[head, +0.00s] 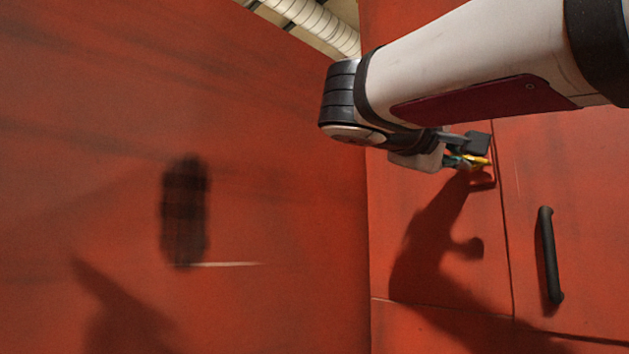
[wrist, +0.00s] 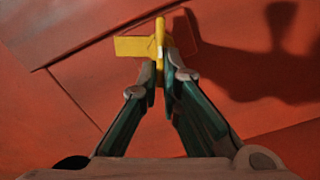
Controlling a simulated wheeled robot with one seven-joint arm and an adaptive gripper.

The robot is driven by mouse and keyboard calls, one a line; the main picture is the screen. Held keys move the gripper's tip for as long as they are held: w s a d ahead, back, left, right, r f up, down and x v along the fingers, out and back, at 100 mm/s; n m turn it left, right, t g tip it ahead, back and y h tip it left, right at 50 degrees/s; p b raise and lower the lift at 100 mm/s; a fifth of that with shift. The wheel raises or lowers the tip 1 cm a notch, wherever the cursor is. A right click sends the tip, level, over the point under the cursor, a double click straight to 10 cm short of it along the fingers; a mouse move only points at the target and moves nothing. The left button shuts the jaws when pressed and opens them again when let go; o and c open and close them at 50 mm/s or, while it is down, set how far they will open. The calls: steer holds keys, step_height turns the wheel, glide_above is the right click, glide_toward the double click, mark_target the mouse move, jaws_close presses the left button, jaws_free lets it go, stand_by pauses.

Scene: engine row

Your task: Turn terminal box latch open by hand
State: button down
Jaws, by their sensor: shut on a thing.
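The yellow latch (wrist: 132,46) sits on the red panel in the wrist view, with a flat plate and a raised narrow tab. My gripper (wrist: 161,72) has its two green-sided fingers closed together around the tab, and the fingertips hide its lower part. In the head view my gripper (head: 462,160) reaches the red door (head: 430,260) near its upper right edge. A small bit of the yellow latch (head: 481,160) shows there beside the fingers. Most of the latch is hidden by the gripper in that view.
A black vertical handle (head: 550,255) is on the red panel right of the seam. A dark oblong fitting (head: 185,210) is on the red wall at left. A pale ribbed pipe (head: 318,22) runs overhead. My arm casts shadows on the door.

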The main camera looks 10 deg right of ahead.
steer(key=shift+d+f+n+p, duration=0.1)
steer(key=shift+n+p, duration=0.4)
steer(key=shift+n, duration=0.6)
steer(key=shift+d+f+n+p, duration=0.1)
steer(key=shift+n+p, duration=0.4)
steer(key=shift+n, duration=0.6)
steer(key=shift+w, duration=0.1)
steer(key=c, duration=1.8)
jaws_free()
steer(key=shift+f, duration=0.1)
steer(key=shift+w+d+f, duration=0.1)
steer(key=shift+w+d, duration=0.1)
steer(key=shift+w, duration=0.05)
steer(key=v, duration=1.2)
steer(key=shift+a+f, duration=0.1)
steer(key=shift+o, duration=0.4)
steer(key=shift+w, duration=0.1)
